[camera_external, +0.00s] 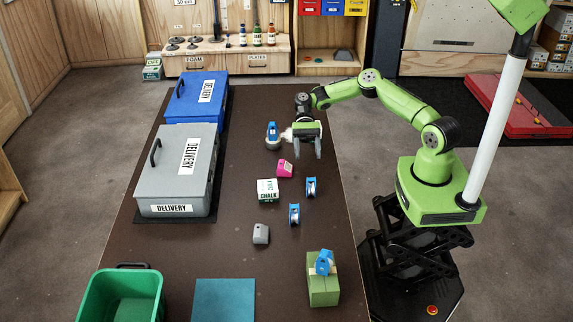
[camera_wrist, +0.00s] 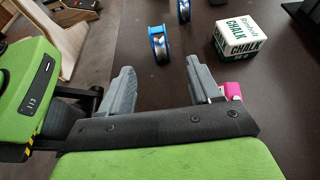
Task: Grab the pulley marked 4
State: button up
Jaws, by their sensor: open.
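Several blue pulleys with silver wheels are in view; no number can be read on any. One pulley (camera_external: 310,187) stands right of the chalk box, and it also shows in the wrist view (camera_wrist: 159,45), just beyond my fingertips. A second pulley (camera_external: 294,214) stands closer to the external camera and shows at the top of the wrist view (camera_wrist: 184,10). A third pulley (camera_external: 324,262) sits on a green block. A blue item (camera_external: 272,130), perhaps another pulley, sits on a grey rounded piece left of my gripper. My gripper (camera_external: 307,153) is open and empty (camera_wrist: 160,70), above the table.
The chalk box (camera_external: 267,191), a pink hold (camera_external: 285,167) and a grey hold (camera_external: 261,234) lie near the pulleys. The green block (camera_external: 322,291) is at the near right. Grey (camera_external: 160,188) and blue (camera_external: 184,108) delivery boxes line the left. A green bin (camera_external: 98,295) is at the near left.

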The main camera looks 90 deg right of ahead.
aim_at(312, 192)
jog(key=b+x, duration=0.2)
jog(key=x, duration=0.5)
jog(key=b+x, duration=0.2)
jog(key=x, duration=0.6)
jog(key=shift+s+d+f+b, duration=0.1)
jog(key=shift+d+f+b, duration=0.1)
jog(key=shift+b, duration=0.15)
jog(key=shift+r, duration=0.1)
jog(key=shift+c, duration=0.4)
jog(key=c, duration=1)
